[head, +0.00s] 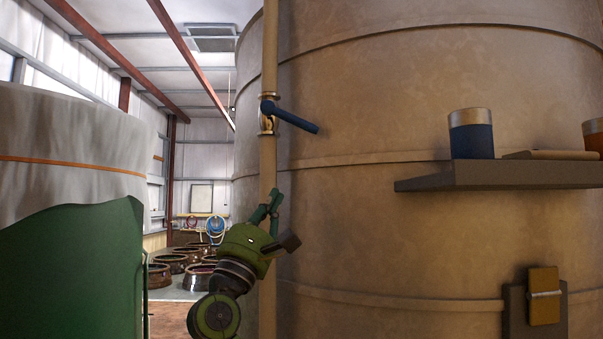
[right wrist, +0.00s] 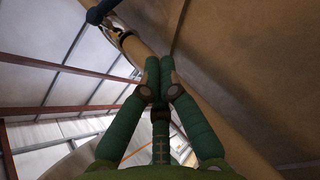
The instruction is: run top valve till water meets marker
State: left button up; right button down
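The valve with a blue lever (head: 290,117) and a brass body (head: 267,124) sits high on a vertical tan pipe (head: 269,60). The lever slants down to the right. My right gripper (head: 270,203) is below the valve, close to the pipe in the picture and apart from the lever. In the right wrist view its fingertips (right wrist: 160,62) are together with nothing seen between them. The blue lever (right wrist: 101,11) and brass body (right wrist: 121,36) show beyond them at upper left. Several brown jars (head: 159,275) stand far back. I see no water level or marker. My left gripper is out of view.
A large tan tank (head: 400,100) fills the right side behind the pipe. A shelf (head: 510,177) on it holds a blue cup (head: 471,138) and a flat tan object (head: 550,155). A grey wrapped tank (head: 70,140) stands at left. A gap lies between the tanks.

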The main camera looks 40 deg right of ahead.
aim_at(289, 118)
pick_arm(q)
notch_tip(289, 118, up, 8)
jog(key=p, duration=0.8)
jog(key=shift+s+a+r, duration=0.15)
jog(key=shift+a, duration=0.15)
pick_arm(e)
jog(key=shift+t, duration=0.3)
jog(key=d+r, duration=0.1)
jog(key=r, duration=0.2)
jog(key=d+r, duration=0.2)
jog(key=r, duration=0.2)
jog(key=d+r, duration=0.2)
jog(key=r, duration=0.2)
jog(key=shift+s+d, duration=0.15)
jog(key=shift+r, duration=0.15)
